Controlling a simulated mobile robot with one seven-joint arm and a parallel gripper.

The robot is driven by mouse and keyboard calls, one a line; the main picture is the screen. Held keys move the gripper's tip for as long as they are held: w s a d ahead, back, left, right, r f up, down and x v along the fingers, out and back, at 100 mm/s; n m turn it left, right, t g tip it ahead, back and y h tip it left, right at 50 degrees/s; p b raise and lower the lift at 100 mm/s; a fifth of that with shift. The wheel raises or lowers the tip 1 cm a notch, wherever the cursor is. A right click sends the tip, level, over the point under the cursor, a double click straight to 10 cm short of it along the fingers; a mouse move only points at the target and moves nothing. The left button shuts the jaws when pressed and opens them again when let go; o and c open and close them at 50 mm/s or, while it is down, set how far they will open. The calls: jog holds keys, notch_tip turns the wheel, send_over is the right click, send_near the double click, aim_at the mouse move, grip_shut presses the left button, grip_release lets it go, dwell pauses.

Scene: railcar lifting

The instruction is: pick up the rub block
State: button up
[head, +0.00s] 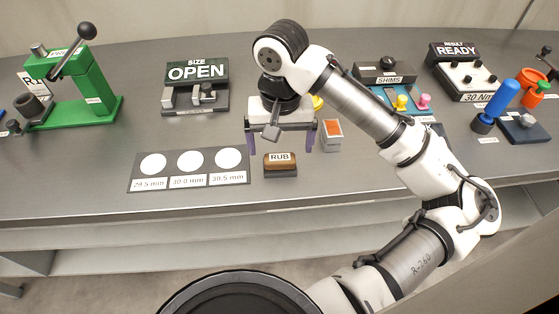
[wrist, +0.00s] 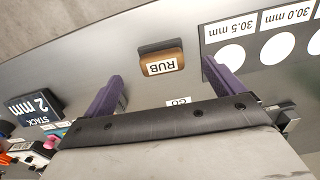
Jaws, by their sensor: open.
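The rub block (head: 280,165) is a small brown block on a dark base, labelled RUB, lying on the grey bench near its front edge. It also shows in the wrist view (wrist: 162,62), upside down, beyond and between my fingertips. My gripper (head: 281,146) is open and empty, its two purple fingers spread above and just behind the block in the head view. In the wrist view my fingers (wrist: 162,72) stand on either side, apart from the block. Nothing hides the block.
A dark card (head: 190,183) with white size circles lies just left of the block. A small white and orange box (head: 332,136) stands close to the right finger. A green press (head: 88,95), SIZE sign (head: 197,71) and shims tray (head: 386,75) stand further back. The bench in front of the block is clear.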

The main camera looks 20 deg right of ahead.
aim_at(280, 159)
jog(key=shift+w+d+f+p, duration=0.1)
jog(key=shift+f+p, duration=0.1)
jog(key=shift+f, duration=0.9)
jog(key=shift+w+a+f+p, duration=0.1)
jog(key=shift+f+p, duration=0.15)
jog(key=shift+f, duration=0.9)
jog(key=shift+w+d+f+p, duration=0.1)
jog(key=shift+f+p, duration=0.1)
jog(key=shift+f, duration=0.9)
jog(key=shift+c, duration=0.4)
jog(key=c, duration=1)
jog(key=shift+r, duration=0.15)
jog(key=shift+c, duration=0.2)
notch_tip(280, 159, up, 20)
jog(key=b, duration=0.1)
